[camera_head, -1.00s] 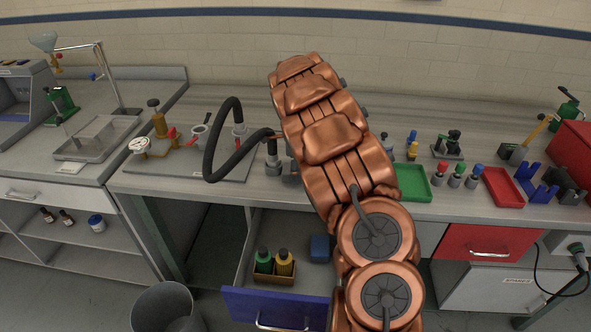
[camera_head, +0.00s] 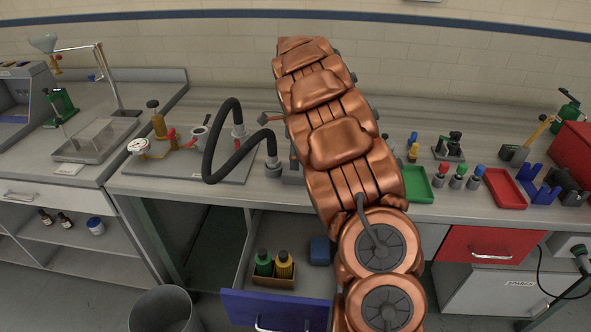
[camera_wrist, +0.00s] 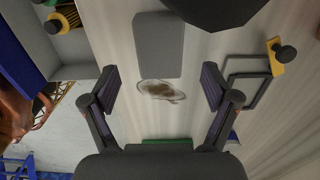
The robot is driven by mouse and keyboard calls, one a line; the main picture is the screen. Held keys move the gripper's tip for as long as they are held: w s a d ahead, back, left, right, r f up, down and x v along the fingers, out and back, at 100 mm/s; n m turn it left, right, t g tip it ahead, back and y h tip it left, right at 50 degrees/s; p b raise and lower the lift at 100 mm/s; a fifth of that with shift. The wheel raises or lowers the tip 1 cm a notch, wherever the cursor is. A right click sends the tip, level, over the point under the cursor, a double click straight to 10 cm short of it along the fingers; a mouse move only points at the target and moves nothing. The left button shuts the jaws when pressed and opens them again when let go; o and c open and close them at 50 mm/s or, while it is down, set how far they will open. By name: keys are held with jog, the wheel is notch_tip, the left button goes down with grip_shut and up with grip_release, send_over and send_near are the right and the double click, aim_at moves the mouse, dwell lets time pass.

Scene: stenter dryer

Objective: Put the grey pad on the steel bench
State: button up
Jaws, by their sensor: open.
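The steel bench (camera_head: 240,195) runs along the wall, and its pale top also fills the middle of the wrist view (camera_wrist: 200,130). A flat grey rectangle (camera_wrist: 160,40), which looks like the grey pad, lies on the bench top in the wrist view. My gripper (camera_wrist: 159,88) is open and empty, with its fingers apart above the bench. A brownish stain-like patch (camera_wrist: 160,91) shows between the fingers, beside the rectangle. In the head view my arm hides the gripper and most of that part of the bench.
An open blue-fronted drawer (camera_head: 275,310) holds bottles and a blue block (camera_head: 320,250). A black hose (camera_head: 212,165) arches left of my arm. A green tray (camera_head: 416,185), a red tray (camera_head: 504,188) and a blue rack (camera_head: 538,187) stand to the right.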

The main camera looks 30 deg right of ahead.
aim_at(296, 172)
notch_tip(296, 172, up, 6)
jog(key=shift+b, duration=0.4)
jog(key=shift+s+r, duration=0.1)
jog(key=s+a+r+n, duration=0.3)
jog(key=s+a+n, duration=0.3)
jog(key=s+a, duration=0.25)
jog(key=s+a+f+n, duration=0.2)
jog(key=s+a+n, duration=0.3)
jog(key=s, duration=0.4)
jog(key=s+a+f+n+g, duration=0.1)
jog(key=s+a+f+n, duration=0.1)
jog(key=s+a+n, duration=0.3)
jog(key=s+a+f+n, duration=0.2)
jog(key=s+a+n, duration=0.3)
jog(key=s+n, duration=0.5)
jog(key=s, duration=0.5)
jog(key=shift+s+a+f+g, duration=0.15)
jog(key=shift+a+f+g, duration=0.1)
jog(key=shift+a+g, duration=0.15)
jog(key=shift+c, duration=0.2)
